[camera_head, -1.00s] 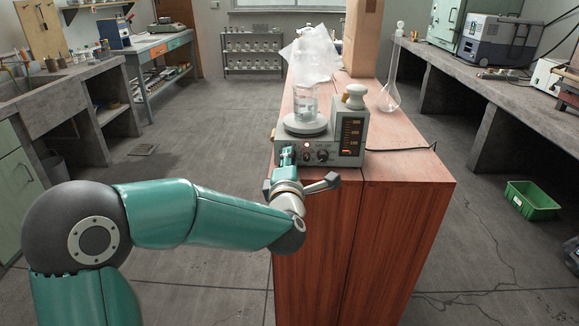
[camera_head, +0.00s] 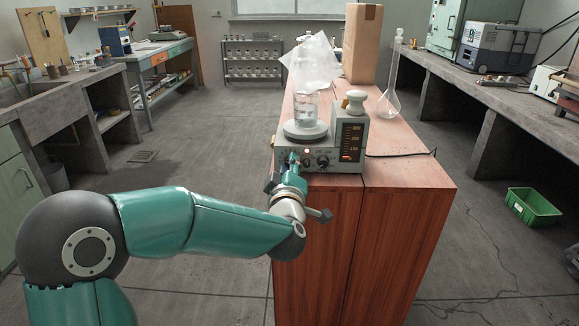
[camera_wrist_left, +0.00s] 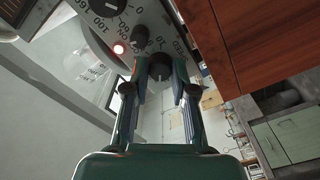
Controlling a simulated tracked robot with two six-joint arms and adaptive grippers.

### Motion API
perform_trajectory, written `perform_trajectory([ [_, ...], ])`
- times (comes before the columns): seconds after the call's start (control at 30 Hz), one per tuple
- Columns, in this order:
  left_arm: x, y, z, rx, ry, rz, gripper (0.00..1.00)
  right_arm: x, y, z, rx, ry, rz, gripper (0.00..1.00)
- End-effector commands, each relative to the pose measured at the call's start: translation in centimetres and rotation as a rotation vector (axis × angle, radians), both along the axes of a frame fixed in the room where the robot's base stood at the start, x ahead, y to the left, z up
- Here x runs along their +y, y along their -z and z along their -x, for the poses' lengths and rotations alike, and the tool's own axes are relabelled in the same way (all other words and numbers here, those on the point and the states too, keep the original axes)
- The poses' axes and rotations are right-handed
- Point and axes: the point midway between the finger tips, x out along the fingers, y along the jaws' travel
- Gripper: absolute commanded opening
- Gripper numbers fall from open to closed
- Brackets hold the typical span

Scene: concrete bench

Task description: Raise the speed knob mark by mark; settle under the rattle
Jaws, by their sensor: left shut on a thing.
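A grey hotplate stirrer (camera_head: 345,138) stands on the red-brown wooden bench. A beaker (camera_head: 307,107) with clear liquid sits on its round plate. Its front panel has a left knob, a small middle knob (camera_wrist_left: 141,37) and a right knob (camera_head: 323,162) with a numbered scale. My left gripper (camera_head: 292,161) is at the left, speed knob (camera_wrist_left: 160,67). In the wrist view its fingers are closed around that dark knob. My right gripper is not in view.
A display (camera_head: 350,143) on the stirrer's right glows orange. A clear plastic bag (camera_head: 312,62) and a cardboard box (camera_head: 362,45) stand behind it, and a glass flask (camera_head: 390,95) to its right. A cable (camera_head: 405,154) runs right. The bench front (camera_head: 400,187) is clear.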

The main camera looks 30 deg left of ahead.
Motion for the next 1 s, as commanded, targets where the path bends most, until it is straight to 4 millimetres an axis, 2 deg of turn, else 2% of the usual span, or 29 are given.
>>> perform_trajectory([
  [0.03, -0.25, 0.65, -0.03, 0.028, 0.007, -0.015, 0.0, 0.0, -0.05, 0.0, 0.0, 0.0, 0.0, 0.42],
  [0.73, -0.25, 0.78, -0.03, 0.07, 0.008, -0.083, 0.0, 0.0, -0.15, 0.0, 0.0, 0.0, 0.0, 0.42],
  [0.77, -0.25, 0.78, -0.03, 0.07, 0.008, -0.083, 0.3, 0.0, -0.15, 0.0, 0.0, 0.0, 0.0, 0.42],
  [0.8, -0.24, 0.75, -0.02, 0.07, 0.007, -0.083, 0.37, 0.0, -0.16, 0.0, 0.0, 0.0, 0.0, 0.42],
  [0.9, -0.19, 0.6, -0.01, 0.066, 0.005, -0.084, 0.51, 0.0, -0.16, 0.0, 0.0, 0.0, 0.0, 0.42],
  [1.0, -0.13, 0.45, 0.0, 0.063, 0.004, -0.085, 0.51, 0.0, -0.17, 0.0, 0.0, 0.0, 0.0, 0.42],
])
